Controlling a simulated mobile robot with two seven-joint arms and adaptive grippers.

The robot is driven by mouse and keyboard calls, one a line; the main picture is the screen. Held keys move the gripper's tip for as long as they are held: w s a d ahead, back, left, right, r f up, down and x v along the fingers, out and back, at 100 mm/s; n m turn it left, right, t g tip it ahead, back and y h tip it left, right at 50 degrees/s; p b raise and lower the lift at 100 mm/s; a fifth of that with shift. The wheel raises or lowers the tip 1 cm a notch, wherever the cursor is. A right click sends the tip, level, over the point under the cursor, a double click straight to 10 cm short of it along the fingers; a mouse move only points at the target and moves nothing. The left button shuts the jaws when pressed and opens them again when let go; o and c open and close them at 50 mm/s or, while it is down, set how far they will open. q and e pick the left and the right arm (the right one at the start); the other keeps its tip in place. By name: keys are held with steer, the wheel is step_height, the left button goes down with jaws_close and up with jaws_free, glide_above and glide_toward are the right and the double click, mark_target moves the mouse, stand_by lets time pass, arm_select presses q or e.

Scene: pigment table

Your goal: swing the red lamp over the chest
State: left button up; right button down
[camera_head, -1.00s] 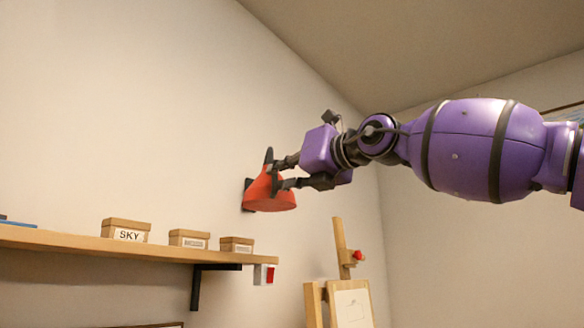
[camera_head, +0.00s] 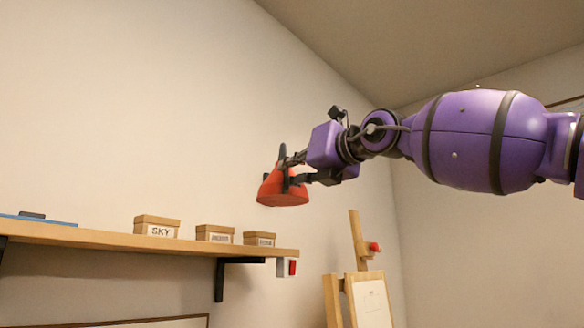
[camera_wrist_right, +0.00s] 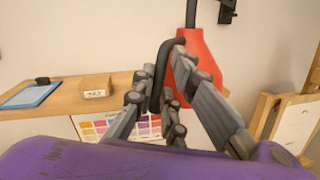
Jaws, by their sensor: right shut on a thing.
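My left gripper is not in view. I see no chest in these frames.
A wooden shelf (camera_head: 110,239) on a black bracket (camera_head: 220,278) carries several small boxes, one marked SKY (camera_head: 157,226), and a blue clipboard (camera_wrist_right: 32,95). A wooden easel (camera_head: 335,300) stands right of the shelf, below my right arm. The space around the lamp is open.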

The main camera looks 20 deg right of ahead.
steer(key=c, duration=1.8)
jaws_free()
steer(key=shift+w+a+f, duration=0.1)
steer(key=shift+f, duration=0.5)
steer(key=v, duration=0.4)
steer(key=r+v, duration=0.1)
steer(key=v, duration=0.7)
steer(key=shift+s+r, duration=0.2)
steer(key=shift+s, duration=0.15)
steer(key=shift+w, duration=0.1)
